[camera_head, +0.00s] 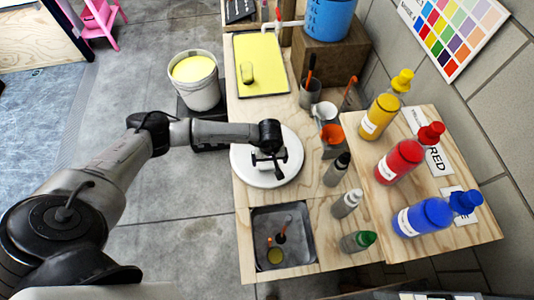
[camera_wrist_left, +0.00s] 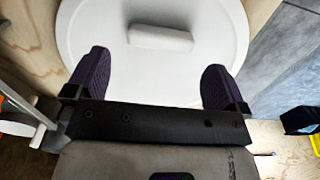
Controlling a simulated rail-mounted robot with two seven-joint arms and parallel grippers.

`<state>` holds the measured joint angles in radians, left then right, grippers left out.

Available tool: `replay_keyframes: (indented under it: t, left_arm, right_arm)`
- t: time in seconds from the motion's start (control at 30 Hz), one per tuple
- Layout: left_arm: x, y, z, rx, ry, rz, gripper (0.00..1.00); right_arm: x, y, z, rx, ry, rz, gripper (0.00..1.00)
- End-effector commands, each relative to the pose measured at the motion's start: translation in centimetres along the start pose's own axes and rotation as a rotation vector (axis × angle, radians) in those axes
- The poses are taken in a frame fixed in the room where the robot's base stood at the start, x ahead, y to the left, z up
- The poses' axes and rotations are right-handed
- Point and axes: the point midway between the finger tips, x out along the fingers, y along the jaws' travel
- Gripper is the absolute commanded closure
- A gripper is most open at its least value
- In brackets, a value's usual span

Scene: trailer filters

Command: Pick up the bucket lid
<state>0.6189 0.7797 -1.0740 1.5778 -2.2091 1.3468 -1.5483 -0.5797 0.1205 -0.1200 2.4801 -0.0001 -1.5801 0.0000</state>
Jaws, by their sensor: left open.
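The bucket lid (camera_head: 247,168) is a round white disc lying on the wooden table in the head view. It fills much of the left wrist view (camera_wrist_left: 100,30), with a raised white bar handle (camera_wrist_left: 160,38) near its middle. My left gripper (camera_head: 268,163) is over the lid. Its two dark fingers stand wide apart in the left wrist view (camera_wrist_left: 155,66), on either side of the handle and a little short of it, with nothing between them. Whether the fingertips touch the lid cannot be told. The white bucket (camera_head: 198,93) with yellow contents stands left of the table. My right gripper is not in view.
A yellow tray (camera_head: 272,80) lies behind the lid. A metal tray (camera_head: 262,225) sits in front. Small bottles (camera_head: 338,168) and cups stand to the right.

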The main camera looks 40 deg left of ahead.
Motion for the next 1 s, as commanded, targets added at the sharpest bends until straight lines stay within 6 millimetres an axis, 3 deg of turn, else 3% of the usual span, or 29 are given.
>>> replay_keyframes:
  t: [0.5,0.8,1.0]
  left_arm:
    - [5.0,-0.2,-0.1,-0.001,-0.001,0.000,0.00]
    - [5.3,-0.2,-0.1,0.000,0.000,0.001,0.00]
    - [5.3,-0.2,-0.1,0.000,0.000,0.001,0.17]
  right_arm:
    - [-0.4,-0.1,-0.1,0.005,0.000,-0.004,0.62]
    - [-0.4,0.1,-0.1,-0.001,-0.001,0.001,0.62]
    - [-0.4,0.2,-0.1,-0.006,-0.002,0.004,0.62]
